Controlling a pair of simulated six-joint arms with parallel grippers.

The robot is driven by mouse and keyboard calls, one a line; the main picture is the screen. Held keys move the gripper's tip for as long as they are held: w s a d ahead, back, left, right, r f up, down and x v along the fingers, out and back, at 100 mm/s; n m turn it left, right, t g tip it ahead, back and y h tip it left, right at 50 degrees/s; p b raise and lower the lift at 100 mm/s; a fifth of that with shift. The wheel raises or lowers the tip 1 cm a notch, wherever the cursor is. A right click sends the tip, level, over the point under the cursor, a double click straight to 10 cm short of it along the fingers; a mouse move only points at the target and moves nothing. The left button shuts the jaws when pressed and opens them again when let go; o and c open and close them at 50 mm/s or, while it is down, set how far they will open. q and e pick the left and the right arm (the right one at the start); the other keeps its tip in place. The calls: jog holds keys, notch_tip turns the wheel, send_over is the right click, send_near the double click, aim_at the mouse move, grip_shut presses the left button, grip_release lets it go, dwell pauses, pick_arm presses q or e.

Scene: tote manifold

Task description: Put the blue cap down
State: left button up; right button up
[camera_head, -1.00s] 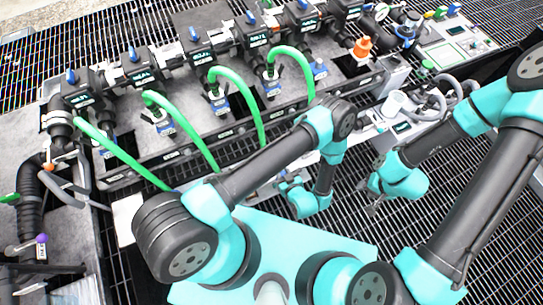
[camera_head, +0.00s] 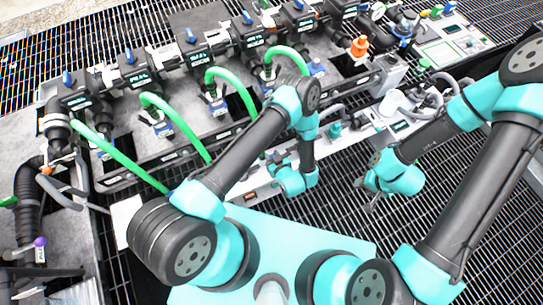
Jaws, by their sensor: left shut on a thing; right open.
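My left gripper (camera_head: 277,172) is over the pale strip (camera_head: 262,192) in front of the manifold, low and pointing to the left. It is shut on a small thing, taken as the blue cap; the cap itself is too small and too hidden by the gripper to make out. My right gripper (camera_head: 366,194) is open and empty above the dark grating, to the right of the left gripper and apart from it.
The manifold (camera_head: 196,62) with blue-handled valves runs across the back. Several green hoses (camera_head: 235,82) arch from it towards my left arm. An orange fitting (camera_head: 359,46), a white cup (camera_head: 393,101) and a panel (camera_head: 455,40) stand at right. Open grating (camera_head: 345,205) lies in front.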

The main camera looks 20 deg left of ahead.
pick_arm(q)
jog(key=shift+w+a+f, duration=0.15)
jog(key=shift+w+a, duration=0.1)
jog(key=shift+a, duration=0.05)
jog(key=shift+d+f, duration=0.1)
jog(key=shift+f, duration=0.05)
jog(key=shift+f, duration=0.1)
jog(key=o, duration=1)
jog(key=v, duration=1.2)
